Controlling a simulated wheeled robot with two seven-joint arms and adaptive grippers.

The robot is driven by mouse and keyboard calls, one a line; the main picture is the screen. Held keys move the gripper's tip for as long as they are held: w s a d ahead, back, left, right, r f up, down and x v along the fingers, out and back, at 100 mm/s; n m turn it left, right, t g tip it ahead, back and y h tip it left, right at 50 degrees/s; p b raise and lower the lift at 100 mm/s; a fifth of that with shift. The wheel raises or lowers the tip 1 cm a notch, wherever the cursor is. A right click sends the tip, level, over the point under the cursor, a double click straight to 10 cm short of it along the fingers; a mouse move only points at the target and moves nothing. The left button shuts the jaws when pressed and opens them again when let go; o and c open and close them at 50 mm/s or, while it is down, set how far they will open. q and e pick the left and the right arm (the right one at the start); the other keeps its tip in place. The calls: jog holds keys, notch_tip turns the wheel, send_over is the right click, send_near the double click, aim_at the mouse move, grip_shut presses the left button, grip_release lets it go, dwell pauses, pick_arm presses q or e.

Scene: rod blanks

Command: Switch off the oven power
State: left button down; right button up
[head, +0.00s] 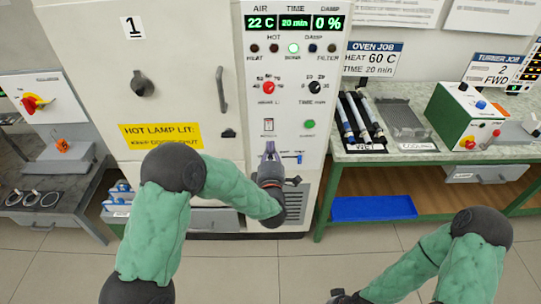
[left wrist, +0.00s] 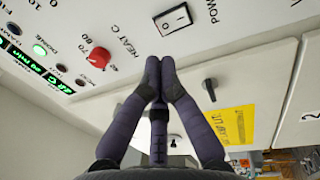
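The oven's white control panel (head: 290,85) stands in the middle of the head view, its display (head: 295,22) lit with 22 C, 20 min and 0 %. The power switch (head: 267,125), a white rocker in a black frame, sits low on the panel; it also shows in the left wrist view (left wrist: 172,18) beside the word POWER. Which side is pressed in is unclear. My left gripper (head: 269,148) is just below the switch; in the left wrist view its fingertips (left wrist: 160,63) meet, empty, apart from the switch in the picture. My right gripper (head: 343,297) is mostly cut off at the bottom.
A red heat knob (head: 268,87), a black time knob (head: 315,87) and a green button (head: 309,125) are near the switch. One green lamp (head: 293,48) is lit. The oven door (head: 180,80) is left, with a yellow sign (head: 160,135). A green-edged bench (head: 430,150) stands right.

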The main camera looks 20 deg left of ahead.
aim_at(270, 122)
pick_arm(q)
jog(key=b+x, duration=0.2)
jog(key=x, duration=0.7)
jog(key=shift+w, duration=0.1)
jog(key=shift+r, duration=0.1)
jog(key=shift+w+a+r+p, duration=0.1)
jog(key=shift+w+r+p, duration=0.1)
jog(key=shift+p, duration=0.2)
jog(key=shift+f+g, duration=0.1)
jog(key=shift+g, duration=0.2)
jog(key=shift+f, duration=0.1)
